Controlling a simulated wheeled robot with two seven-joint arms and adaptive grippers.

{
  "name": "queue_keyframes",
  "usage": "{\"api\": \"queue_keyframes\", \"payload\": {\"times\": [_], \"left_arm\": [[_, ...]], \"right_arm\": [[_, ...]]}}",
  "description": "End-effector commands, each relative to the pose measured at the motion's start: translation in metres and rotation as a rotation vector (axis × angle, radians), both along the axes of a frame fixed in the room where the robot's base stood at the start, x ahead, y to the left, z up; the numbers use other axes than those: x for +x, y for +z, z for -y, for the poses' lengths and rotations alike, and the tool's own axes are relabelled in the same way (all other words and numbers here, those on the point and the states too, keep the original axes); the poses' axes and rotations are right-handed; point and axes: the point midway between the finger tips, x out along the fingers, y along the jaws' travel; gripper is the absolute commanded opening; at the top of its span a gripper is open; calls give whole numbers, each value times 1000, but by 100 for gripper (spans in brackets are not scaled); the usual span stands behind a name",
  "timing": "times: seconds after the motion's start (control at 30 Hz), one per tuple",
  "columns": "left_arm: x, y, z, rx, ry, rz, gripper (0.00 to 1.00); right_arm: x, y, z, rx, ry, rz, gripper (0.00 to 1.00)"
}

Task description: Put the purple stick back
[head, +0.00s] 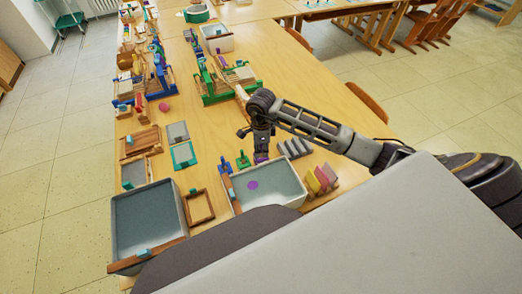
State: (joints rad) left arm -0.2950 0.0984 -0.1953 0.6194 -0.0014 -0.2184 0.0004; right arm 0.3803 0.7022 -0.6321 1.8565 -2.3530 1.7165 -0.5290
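My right gripper (261,149) points down over the table, just behind the right-hand grey tub. A small purple piece (261,158), probably the purple stick, shows right at its fingertips. The gripper covers most of this piece, and I cannot tell whether the fingers are closed on it. A small green piece (243,161) and a blue piece (226,168) stand in a row to its left. A flat purple spot (252,184) shows inside the right-hand grey tub (293,201). My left gripper is not in view.
A second grey tub (114,228) stands at the front left, with a wooden frame (199,207) between the tubs. Grey blocks (295,148) and coloured blocks (321,180) stand to the right. Blue and green wooden racks fill the table behind. Bare tabletop (205,125) lies left of the gripper.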

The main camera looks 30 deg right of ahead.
Motion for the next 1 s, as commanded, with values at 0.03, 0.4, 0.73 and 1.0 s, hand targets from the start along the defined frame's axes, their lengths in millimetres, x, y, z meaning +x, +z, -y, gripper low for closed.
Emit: {"api": "queue_keyframes", "payload": {"times": [0.03,0.4,0.73,1.0], "left_arm": [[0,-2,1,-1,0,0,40],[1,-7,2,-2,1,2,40],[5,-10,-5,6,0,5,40],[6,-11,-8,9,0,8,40]], "right_arm": [[1,6,0,0,1,3,28],[0,56,0,-1,1,2,28],[0,93,0,-1,1,1,28],[0,105,0,0,1,-1,28]]}}
